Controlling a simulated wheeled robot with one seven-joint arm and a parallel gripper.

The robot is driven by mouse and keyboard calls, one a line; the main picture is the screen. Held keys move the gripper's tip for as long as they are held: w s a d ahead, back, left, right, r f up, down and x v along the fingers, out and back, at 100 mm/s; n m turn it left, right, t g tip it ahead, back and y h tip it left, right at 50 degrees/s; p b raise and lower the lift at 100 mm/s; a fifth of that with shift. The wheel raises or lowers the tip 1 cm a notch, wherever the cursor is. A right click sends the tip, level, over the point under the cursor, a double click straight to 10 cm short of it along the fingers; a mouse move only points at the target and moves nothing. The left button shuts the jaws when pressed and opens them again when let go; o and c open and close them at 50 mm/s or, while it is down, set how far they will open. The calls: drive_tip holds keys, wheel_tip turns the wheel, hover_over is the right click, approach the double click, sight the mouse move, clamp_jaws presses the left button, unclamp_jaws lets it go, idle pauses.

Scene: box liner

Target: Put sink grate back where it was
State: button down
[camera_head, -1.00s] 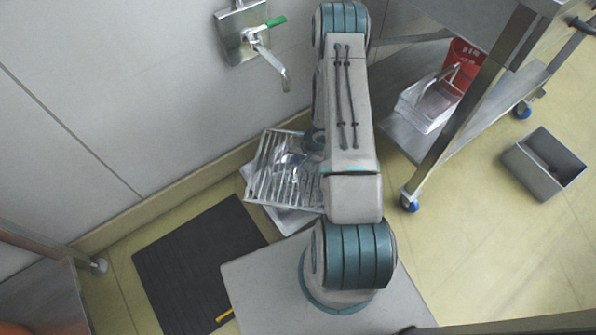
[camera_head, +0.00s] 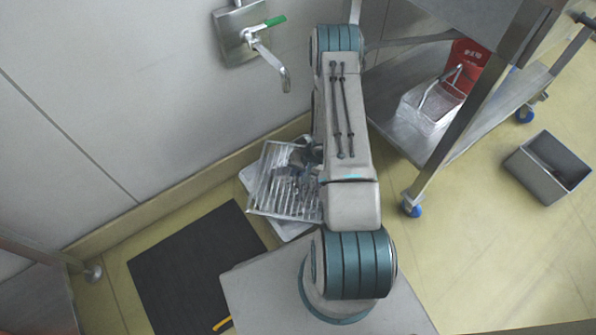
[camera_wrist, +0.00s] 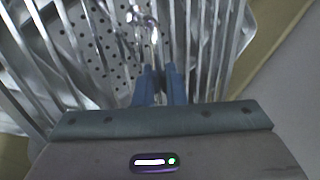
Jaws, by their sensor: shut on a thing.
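The sink grate (camera_head: 277,197) is a metal frame with parallel bars. In the head view it is over the light sink basin (camera_head: 250,176) on the floor below the wall tap, turned and slightly offset from it. In the wrist view the grate bars (camera_wrist: 72,45) run on both sides of my gripper (camera_wrist: 160,75), with the perforated basin bottom (camera_wrist: 108,60) showing behind them. My gripper's blue fingers are close together and shut at the grate's bars. My arm hides the grate's right part in the head view. I cannot tell whether the grate touches the basin rim.
A wall tap with a green handle (camera_head: 274,20) hangs above the basin. A black mat (camera_head: 195,265) lies to the left. A wheeled metal table (camera_head: 470,110) stands to the right, with a white basket (camera_head: 430,108) on its shelf. A grey bin (camera_head: 530,172) sits on the floor.

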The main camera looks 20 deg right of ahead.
drive_tip(key=shift+f, duration=0.25)
drive_tip(key=c, duration=1.5)
unclamp_jaws()
drive_tip(key=shift+r, duration=0.1)
drive_tip(key=shift+r, duration=0.3)
drive_tip(key=p+v, duration=0.7)
drive_tip(key=v, duration=0.5)
drive_tip(key=shift+r, duration=0.2)
drive_tip(key=shift+s, duration=0.15)
